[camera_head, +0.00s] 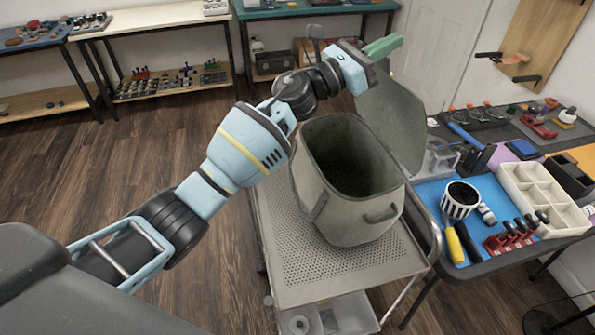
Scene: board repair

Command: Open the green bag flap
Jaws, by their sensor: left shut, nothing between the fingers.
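The green bag (348,212), a grey-green bag with a side handle, stands on a perforated metal cart. Its mouth faces up and shows a dark inside; no contents can be made out. Its flap (395,118) is raised and stands up at the back right of the mouth, clear of the opening. My left gripper (390,46), with green fingers, is shut and empty at the flap's top edge. Whether it touches the flap I cannot tell. My right gripper is not in view.
The cart (300,265) has bare room in front of the bag. A workbench at the right holds a blue mat (432,192), a striped cup (459,200), a white divided tray (545,200) and tools. Shelved tables stand at the back.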

